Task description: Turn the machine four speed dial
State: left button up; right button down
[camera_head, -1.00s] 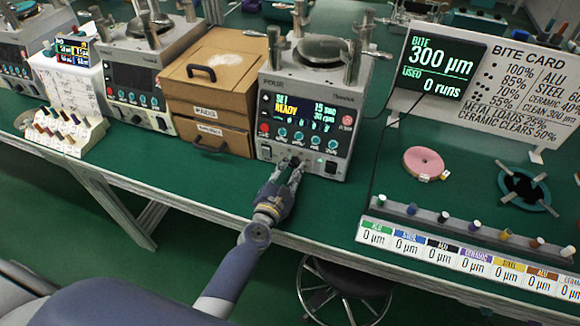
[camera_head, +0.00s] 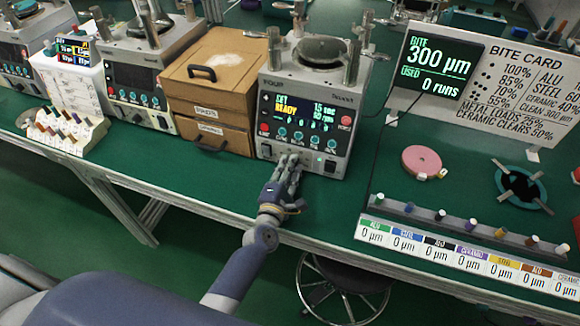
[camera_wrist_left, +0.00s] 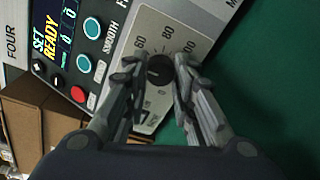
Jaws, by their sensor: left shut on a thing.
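Machine four (camera_head: 340,88) is the light grey machine at the middle of the green bench in the head view, with a round plate on top and a lit screen (camera_head: 300,112) showing SET and READY. Its speed dial (camera_wrist_left: 159,70) is a small black knob on a pale plate with printed numbers including 60 and 80, seen in the left wrist view. My left gripper (camera_head: 288,161) reaches the lower front of the machine and is shut on the dial, one finger on each side. In the head view the fingers hide the dial. My right gripper is not in view.
A red button (camera_wrist_left: 78,94) and blue buttons lie left of the dial in the wrist view. A wooden drawer box (camera_head: 212,75) stands just left of the machine. A pink disc (camera_head: 421,160) and a row of small pegs lie right.

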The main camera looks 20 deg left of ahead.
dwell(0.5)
pick_arm(q)
jog(key=o, duration=1)
jog(key=shift+o, duration=0.3)
jog(key=s, duration=0.8)
jog(key=s+r, duration=0.1)
jog(key=s, duration=0.3)
jog(key=shift+d, duration=0.1)
jog(key=shift+f, duration=0.15)
